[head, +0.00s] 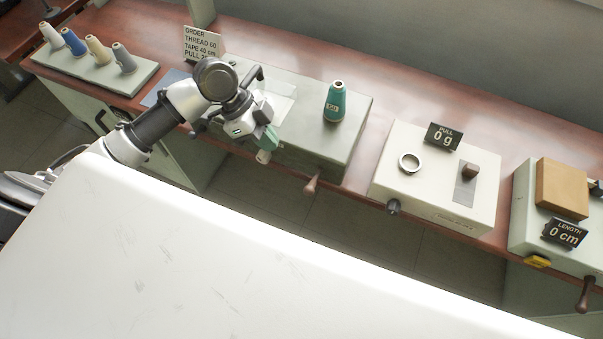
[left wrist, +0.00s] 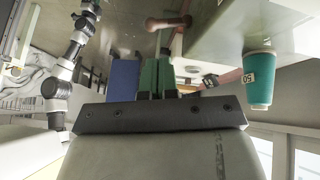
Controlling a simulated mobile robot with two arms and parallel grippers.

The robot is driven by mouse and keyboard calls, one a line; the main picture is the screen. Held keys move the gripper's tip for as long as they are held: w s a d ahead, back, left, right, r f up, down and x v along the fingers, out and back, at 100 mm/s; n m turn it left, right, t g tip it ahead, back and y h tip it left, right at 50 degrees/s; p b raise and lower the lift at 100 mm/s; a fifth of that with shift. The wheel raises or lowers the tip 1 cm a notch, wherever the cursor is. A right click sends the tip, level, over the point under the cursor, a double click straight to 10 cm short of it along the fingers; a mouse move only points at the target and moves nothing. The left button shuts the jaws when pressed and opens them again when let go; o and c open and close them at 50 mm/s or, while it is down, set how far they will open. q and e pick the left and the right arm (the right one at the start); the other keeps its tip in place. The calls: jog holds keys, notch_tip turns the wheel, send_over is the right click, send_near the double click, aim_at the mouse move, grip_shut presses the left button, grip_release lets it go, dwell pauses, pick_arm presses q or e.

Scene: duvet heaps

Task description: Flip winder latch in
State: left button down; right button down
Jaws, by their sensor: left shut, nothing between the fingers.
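The winder appears to be the grey-green box (head: 345,150) on the bench, with a teal thread cone (head: 335,101) standing on top and a brown-handled crank (head: 311,186) at its front. The cone (left wrist: 259,80) shows a label reading 50 in the left wrist view, and the crank handle (left wrist: 168,23) shows there too. My left gripper (head: 266,148) is shut and empty, over the front edge of the box, left of the crank. Its green fingers are together in the left wrist view (left wrist: 156,78). I cannot make out the latch for sure; my wrist hides part of the box. My right gripper is not in view.
Several thread cones stand on a grey board (head: 137,80) at the left. An order sign (head: 202,43) stands behind. Right of the box are a pull gauge box (head: 435,205) reading 0 g, with a metal ring (head: 409,162), and a length unit whose sign (head: 564,233) reads 0 cm.

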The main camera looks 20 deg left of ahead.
aim_at(308, 185)
pick_arm(q)
jog(key=shift+w+a+r, duration=0.35)
jog(key=shift+a+r, duration=0.05)
jog(key=shift+r, duration=0.15)
jog(key=p+x, duration=0.1)
jog(key=x, duration=0.3)
jog(key=p+x, duration=0.1)
jog(key=x, duration=0.3)
jog(key=d+p+x, duration=0.1)
jog(key=x, duration=0.3)
jog(key=shift+s+r, duration=0.2)
jog(key=shift+s, duration=0.1)
jog(key=shift+p+x, duration=0.3)
jog(key=shift+x, duration=0.5)
jog(key=shift+s, duration=0.15)
jog(key=shift+s+f+m+t, duration=0.15)
jog(key=shift+m+t, duration=0.15)
